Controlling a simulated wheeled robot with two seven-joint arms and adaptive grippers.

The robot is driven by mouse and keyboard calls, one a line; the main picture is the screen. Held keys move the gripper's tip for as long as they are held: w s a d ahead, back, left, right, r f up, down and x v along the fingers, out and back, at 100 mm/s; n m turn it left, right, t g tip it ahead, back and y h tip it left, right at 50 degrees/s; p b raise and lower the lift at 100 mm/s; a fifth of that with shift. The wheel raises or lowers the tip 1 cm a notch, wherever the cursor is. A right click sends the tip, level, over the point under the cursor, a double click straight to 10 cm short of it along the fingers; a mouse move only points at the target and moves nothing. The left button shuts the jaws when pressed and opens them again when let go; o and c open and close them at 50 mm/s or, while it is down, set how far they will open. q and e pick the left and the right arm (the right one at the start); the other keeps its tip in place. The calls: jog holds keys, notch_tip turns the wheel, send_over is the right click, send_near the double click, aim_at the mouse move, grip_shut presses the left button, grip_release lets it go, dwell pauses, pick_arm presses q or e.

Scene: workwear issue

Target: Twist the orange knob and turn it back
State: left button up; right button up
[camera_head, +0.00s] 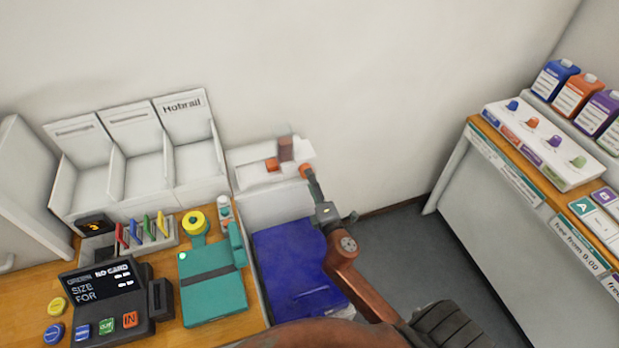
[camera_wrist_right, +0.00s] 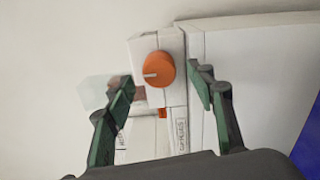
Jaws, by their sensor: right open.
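The orange knob (camera_wrist_right: 158,68) is round, with a pale line pointing left on its face. It sits on a white panel in the right wrist view. In the head view it shows as a small orange spot (camera_head: 305,171) at the tip of my right gripper. My right gripper (camera_wrist_right: 163,86) is open, with one green-and-black finger on each side of the knob. A gap shows between the right finger and the knob. Whether the left finger touches it I cannot tell. My left gripper is not in view.
A white unit (camera_head: 262,166) carries the panel, with a brownish clear part (camera_head: 286,149) and a smaller orange piece (camera_head: 272,165). A blue folded cloth (camera_head: 293,262) lies below.

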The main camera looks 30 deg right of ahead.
jog(key=shift+v, duration=2.7)
